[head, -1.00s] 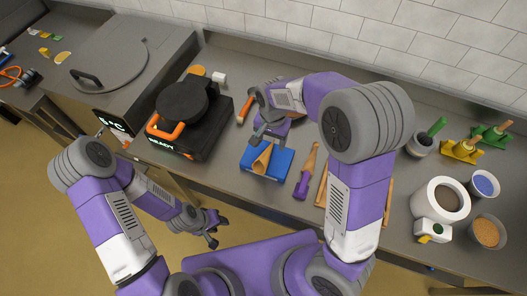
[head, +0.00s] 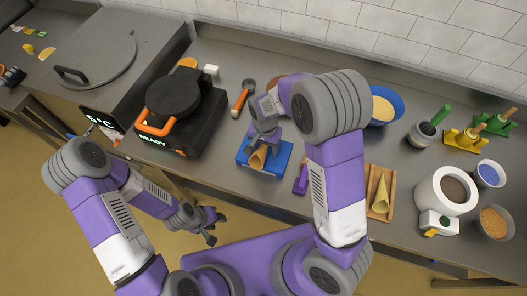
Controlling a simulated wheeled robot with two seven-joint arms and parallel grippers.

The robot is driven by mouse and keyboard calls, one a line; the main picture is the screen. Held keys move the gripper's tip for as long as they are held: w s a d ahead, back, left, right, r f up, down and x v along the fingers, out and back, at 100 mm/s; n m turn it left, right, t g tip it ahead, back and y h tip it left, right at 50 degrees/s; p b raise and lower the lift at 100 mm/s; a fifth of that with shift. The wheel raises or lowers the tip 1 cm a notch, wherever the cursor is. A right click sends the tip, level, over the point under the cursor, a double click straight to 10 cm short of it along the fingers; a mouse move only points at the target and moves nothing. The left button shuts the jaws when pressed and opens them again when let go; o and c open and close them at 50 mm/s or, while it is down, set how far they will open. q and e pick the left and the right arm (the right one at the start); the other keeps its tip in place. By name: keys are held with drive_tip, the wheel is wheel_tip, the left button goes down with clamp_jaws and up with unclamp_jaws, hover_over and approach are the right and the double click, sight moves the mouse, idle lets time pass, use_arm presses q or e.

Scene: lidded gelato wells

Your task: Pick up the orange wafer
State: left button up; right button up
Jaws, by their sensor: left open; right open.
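An orange round piece (head: 187,62), which looks like the orange wafer, lies partly hidden behind the black waffle iron (head: 172,104). A paler yellow-orange piece (head: 47,53) lies at the far left. A tan rolled cone (head: 258,158) rests on a blue block (head: 283,162) in the middle of the counter. My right gripper (head: 266,140) is open, pointing down over the blue block at the cone's upper end; I cannot tell whether it touches the cone. My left gripper (head: 210,228) is open and empty, low in front of the counter.
An orange-handled tool (head: 241,97) and a white cube (head: 211,70) lie near the iron. A wooden tray (head: 371,211) holds a cone (head: 380,195). A blue bowl (head: 398,100), a white ring-shaped container (head: 424,190) and small bowls stand to the right. A round-lidded well (head: 100,58) is at left.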

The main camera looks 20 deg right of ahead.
sight(265, 147)
drive_tip(key=shift+c, duration=0.2)
drive_tip(key=c, duration=0.8)
wheel_tip(265, 147, up, 10)
drive_tip(key=shift+p, duration=0.6)
